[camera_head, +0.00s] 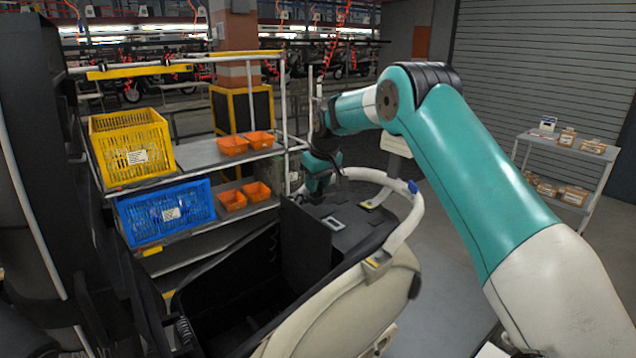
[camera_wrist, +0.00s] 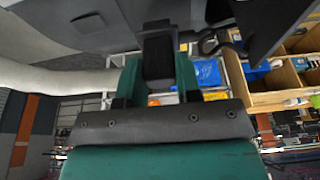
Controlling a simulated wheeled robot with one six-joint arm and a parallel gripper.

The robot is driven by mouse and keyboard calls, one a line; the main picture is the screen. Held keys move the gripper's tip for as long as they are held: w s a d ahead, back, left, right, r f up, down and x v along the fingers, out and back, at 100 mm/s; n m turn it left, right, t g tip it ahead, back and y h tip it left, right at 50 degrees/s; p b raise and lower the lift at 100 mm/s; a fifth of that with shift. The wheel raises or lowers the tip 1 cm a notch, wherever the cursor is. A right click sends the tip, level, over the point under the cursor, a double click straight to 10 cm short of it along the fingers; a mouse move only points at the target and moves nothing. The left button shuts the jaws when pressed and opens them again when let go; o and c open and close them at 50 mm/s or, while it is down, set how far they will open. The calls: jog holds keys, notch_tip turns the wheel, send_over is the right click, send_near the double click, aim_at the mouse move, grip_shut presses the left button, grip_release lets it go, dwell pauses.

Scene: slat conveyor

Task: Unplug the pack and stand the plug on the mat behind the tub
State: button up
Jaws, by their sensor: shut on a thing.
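My gripper (camera_head: 322,182) points down over the dark rear deck of the vehicle in the head view. In the wrist view its teal fingers (camera_wrist: 158,75) are shut on a black block, which I take to be the plug (camera_wrist: 158,58). The black tub (camera_head: 228,292) stands open in the vehicle body, in front of the gripper. The dark surface behind it (camera_head: 350,237) bears a small grey rectangular frame (camera_head: 333,223); I cannot tell whether this surface is the mat. The pack is not clearly made out. I cannot tell whether the plug touches anything.
A white curved grab rail (camera_head: 408,225) arches round the rear deck, close to my gripper. A shelf rack at left holds a yellow crate (camera_head: 131,147), a blue crate (camera_head: 166,212) and several orange bins (camera_head: 232,146). A grey cart (camera_head: 560,150) with boxes stands far right.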

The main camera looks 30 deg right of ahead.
jog(key=shift+f+b, duration=0.65)
jog(key=shift+f, duration=0.45)
jog(key=o, duration=1)
jog(key=shift+r, duration=0.1)
jog(key=b+v, duration=0.4)
jog(key=v, duration=1.3)
jog(key=shift+r, duration=0.2)
jog(key=shift+a, duration=0.1)
